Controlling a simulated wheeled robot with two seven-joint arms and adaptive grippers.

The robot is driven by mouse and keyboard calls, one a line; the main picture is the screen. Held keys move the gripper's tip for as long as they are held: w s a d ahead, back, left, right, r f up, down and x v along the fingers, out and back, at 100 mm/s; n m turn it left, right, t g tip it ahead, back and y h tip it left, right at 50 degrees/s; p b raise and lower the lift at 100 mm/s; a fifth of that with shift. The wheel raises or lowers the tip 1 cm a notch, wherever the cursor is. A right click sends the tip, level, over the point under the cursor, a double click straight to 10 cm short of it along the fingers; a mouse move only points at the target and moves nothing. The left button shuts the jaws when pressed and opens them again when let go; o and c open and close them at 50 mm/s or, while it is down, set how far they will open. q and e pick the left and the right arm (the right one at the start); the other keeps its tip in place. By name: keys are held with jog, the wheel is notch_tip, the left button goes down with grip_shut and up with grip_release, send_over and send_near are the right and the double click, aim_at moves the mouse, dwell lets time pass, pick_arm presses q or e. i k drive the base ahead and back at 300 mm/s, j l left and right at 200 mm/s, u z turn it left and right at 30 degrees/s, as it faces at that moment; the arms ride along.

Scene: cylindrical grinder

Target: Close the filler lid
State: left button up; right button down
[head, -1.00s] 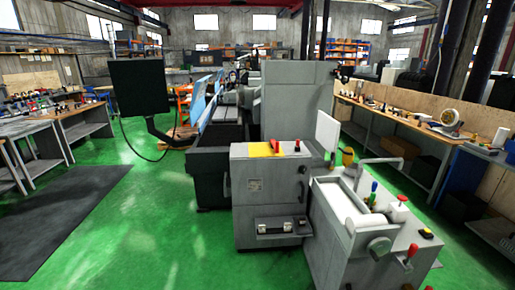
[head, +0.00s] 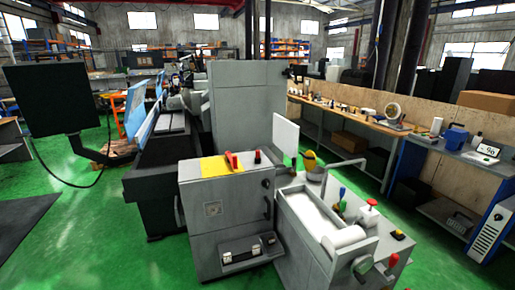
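The grey grinder (head: 240,100) stands in the middle of the head view. In front of it are a grey cabinet (head: 225,215) with a yellow top plate (head: 221,166) and a grey tank unit (head: 305,255) with a white tray-like top (head: 312,212). A white flat panel (head: 285,137) stands upright at the back, between cabinet and tank. A small white container with a red top (head: 369,205) sits on the tank's right side. I cannot tell which part is the filler lid. Neither of my grippers is in view.
A black screen (head: 50,98) on an arm stands at the left. A long workbench (head: 350,115) with tools runs along the right wall. A side table (head: 455,155) stands at the far right. Green floor (head: 95,225) is clear at the front left.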

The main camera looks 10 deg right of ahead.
aim_at(306, 160)
jog(key=i+j+z, duration=0.2)
jog(key=i+z, duration=0.15)
jog(key=i+j+z, duration=0.75)
jog(key=i+j, duration=0.15)
jog(key=j, duration=0.15)
